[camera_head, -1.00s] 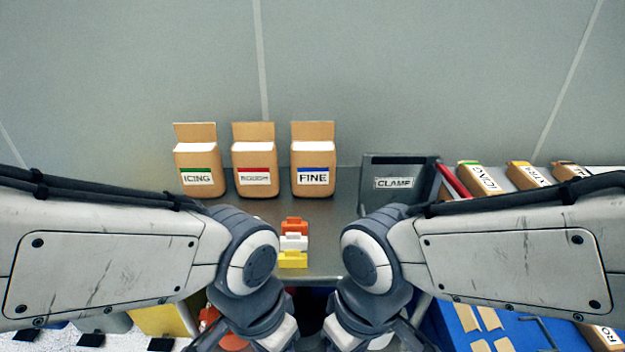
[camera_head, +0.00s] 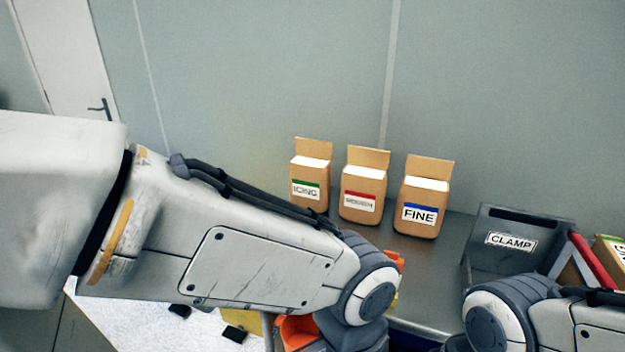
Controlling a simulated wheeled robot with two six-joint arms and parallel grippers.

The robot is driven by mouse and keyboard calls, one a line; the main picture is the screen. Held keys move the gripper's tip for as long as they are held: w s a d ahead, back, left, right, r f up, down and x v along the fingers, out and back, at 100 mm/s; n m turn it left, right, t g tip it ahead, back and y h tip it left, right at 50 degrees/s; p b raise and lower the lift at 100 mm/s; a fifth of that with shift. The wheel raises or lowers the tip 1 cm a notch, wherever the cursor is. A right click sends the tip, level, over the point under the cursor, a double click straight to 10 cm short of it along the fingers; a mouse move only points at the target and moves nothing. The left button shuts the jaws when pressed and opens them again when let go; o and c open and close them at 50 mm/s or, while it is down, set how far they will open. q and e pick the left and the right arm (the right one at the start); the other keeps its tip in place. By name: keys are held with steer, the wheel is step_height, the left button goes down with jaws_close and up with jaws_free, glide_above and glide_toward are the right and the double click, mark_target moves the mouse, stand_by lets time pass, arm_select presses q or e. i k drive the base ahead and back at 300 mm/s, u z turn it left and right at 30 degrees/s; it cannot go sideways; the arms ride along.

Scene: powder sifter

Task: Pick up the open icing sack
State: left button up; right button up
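The open icing sack (camera_head: 311,176) is a brown paper sack with a green-striped ICING label, its top flap up and white powder showing. It stands upright at the left end of a row of three on the grey bench. My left arm crosses in front of the bench, below and left of the sack. My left gripper is hidden below the picture's lower edge. My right arm shows at the lower right, and its gripper is also out of the picture. Nothing touches the icing sack.
The red-striped sack (camera_head: 363,185) and the blue-striped FINE sack (camera_head: 424,197) stand close to its right. A grey CLAMP bin (camera_head: 517,239) with a red bar (camera_head: 594,263) is farther right. An orange thing (camera_head: 298,332) lies low by my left arm. A door (camera_head: 66,60) is at the far left.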

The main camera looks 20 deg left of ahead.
mark_target(310, 177)
steer(key=k, duration=0.65)
steer(key=u, duration=0.6)
steer(key=i, duration=0.5)
steer(key=u, duration=1.05)
steer(key=i, duration=1.3)
steer(key=z, duration=0.95)
steer(key=i, duration=0.55)
steer(key=z, duration=0.7)
